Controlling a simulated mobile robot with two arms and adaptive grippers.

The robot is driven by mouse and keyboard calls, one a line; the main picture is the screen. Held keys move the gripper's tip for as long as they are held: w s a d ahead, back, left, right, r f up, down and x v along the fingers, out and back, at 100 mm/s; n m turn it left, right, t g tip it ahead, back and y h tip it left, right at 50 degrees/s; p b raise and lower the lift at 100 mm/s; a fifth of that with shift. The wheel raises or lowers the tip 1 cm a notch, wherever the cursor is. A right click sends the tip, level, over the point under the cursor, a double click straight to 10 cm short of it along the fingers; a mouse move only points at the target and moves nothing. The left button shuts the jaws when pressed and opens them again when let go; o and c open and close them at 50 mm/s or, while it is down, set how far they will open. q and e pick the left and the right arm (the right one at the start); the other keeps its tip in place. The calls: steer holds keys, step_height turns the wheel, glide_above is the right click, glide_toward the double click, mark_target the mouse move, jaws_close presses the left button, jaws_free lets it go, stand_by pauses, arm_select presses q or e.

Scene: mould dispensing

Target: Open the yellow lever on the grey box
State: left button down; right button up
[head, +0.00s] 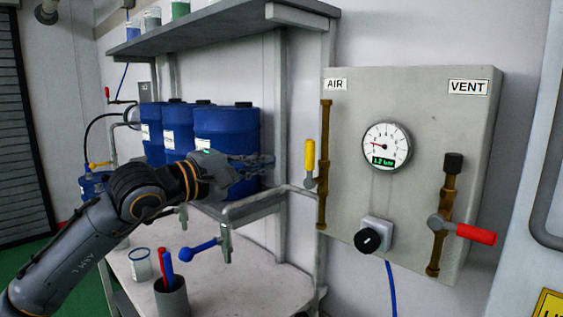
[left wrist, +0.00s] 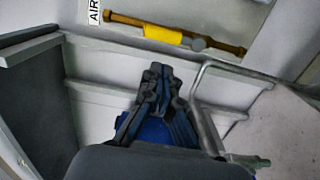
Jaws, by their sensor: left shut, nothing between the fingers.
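The grey box (head: 414,120) is on the wall at the right in the head view, with AIR and VENT labels. The yellow lever (head: 310,156) points upright beside the brass pipe (head: 325,150) on the box's left side. The lever also shows in the left wrist view (left wrist: 163,34), lying along the pipe under the AIR label. My left gripper (head: 268,161) is shut and empty, to the left of the lever and apart from it, in front of the blue drums. Its closed fingers (left wrist: 155,80) show in the left wrist view, short of the lever. My right gripper is not seen.
Several blue drums (head: 227,135) stand behind my left arm, under a grey shelf (head: 220,30). A grey pipe (head: 250,203) runs below the gripper. A red-handled valve (head: 470,233), gauge (head: 386,146) and black knob (head: 368,239) are on the box. Space before the box is clear.

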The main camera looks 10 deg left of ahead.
arm_select(q)
steer(key=v, duration=0.4)
steer(key=shift+s, duration=0.1)
